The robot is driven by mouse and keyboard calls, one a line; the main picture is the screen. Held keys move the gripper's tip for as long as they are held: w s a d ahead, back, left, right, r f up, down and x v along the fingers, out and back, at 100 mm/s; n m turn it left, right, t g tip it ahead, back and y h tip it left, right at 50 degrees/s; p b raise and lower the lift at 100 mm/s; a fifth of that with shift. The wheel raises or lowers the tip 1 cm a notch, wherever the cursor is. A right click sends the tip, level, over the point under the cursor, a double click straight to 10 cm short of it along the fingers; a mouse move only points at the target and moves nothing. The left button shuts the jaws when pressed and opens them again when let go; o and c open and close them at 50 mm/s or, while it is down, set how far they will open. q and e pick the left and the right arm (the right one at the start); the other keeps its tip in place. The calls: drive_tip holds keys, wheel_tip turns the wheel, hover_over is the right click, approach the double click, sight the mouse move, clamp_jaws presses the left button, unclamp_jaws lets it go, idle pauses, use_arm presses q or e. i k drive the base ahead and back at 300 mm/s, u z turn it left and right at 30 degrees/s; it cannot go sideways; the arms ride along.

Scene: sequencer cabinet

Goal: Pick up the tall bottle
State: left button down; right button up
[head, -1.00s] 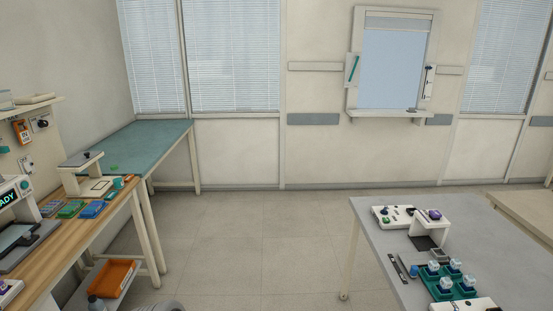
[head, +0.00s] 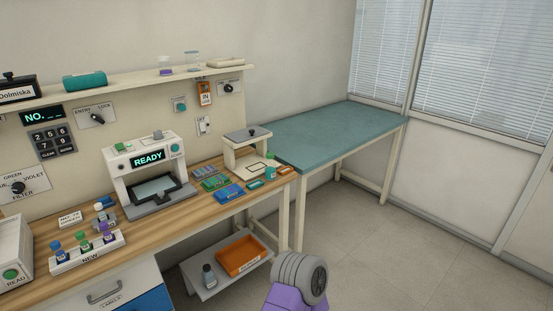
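I cannot tell for sure which item is the tall bottle. Part of my own arm shows at the bottom centre. Neither gripper is in view.
The wooden bench (head: 215,208) carries a white READY machine (head: 147,170), coloured trays (head: 230,193) and a white stand (head: 247,150). The orange tray (head: 240,256) shares the low shelf (head: 208,293). A teal-topped table (head: 330,133) is mostly clear. Floor to the right is open.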

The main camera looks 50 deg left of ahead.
sight(270, 165)
drive_tip(key=u, duration=0.85)
drive_tip(key=i, duration=1.4)
drive_tip(key=u, duration=1.2)
